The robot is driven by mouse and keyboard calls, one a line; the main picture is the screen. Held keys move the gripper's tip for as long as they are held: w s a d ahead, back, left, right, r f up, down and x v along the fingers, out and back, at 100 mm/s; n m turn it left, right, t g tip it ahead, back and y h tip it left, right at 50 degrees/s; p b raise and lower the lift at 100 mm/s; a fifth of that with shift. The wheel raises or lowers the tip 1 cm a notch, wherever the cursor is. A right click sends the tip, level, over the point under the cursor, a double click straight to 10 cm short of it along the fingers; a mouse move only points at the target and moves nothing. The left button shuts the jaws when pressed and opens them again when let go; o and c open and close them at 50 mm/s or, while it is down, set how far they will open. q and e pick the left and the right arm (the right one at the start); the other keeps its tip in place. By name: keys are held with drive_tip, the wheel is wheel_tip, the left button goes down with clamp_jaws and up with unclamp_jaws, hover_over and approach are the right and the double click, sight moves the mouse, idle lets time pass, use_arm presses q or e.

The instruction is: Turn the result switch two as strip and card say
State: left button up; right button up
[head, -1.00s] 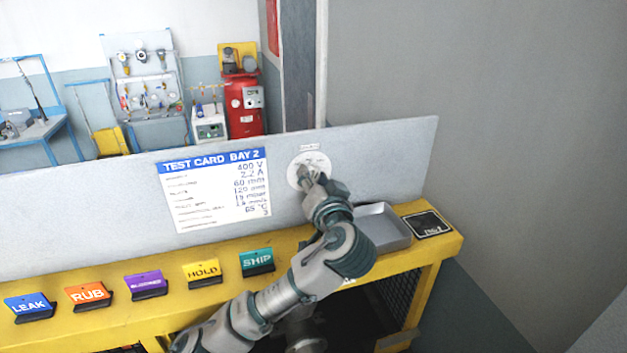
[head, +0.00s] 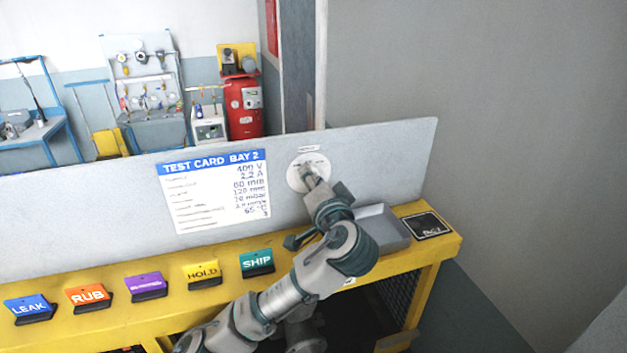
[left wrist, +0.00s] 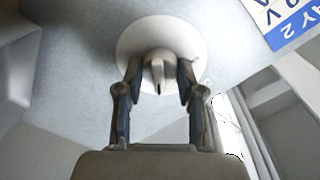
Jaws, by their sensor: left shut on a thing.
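The result switch is a round white dial (head: 300,184) with a pale knob, mounted on the grey upright panel right of the test card. My left gripper (head: 311,179) is at the dial, and its fingers cover much of the knob in the head view. In the left wrist view the fingers (left wrist: 156,86) stand on both sides of the knob (left wrist: 158,68), shut on it in front of the white dial plate (left wrist: 134,36). The test card (head: 212,190) reads "TEST CARD BAY 2" with values such as 400 V and 2.2 A. The right gripper is not in view.
A grey tray (head: 372,222) and a black square plate (head: 427,226) lie on the yellow bench right of my arm. Coloured signs stand along the front, including LEAK (head: 30,307), RUB (head: 89,296), HOLD (head: 203,272) and SHIP (head: 257,261).

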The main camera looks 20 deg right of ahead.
use_arm(q)
drive_tip(key=shift+f, duration=0.1)
drive_tip(key=o, duration=1.1)
drive_tip(key=shift+o, duration=0.2)
drive_tip(key=shift+w+d, duration=0.2)
drive_tip(key=shift+s, duration=0.1)
drive_tip(key=s, duration=1.1)
drive_tip(key=shift+s+r, duration=0.2)
drive_tip(key=shift+s, duration=0.15)
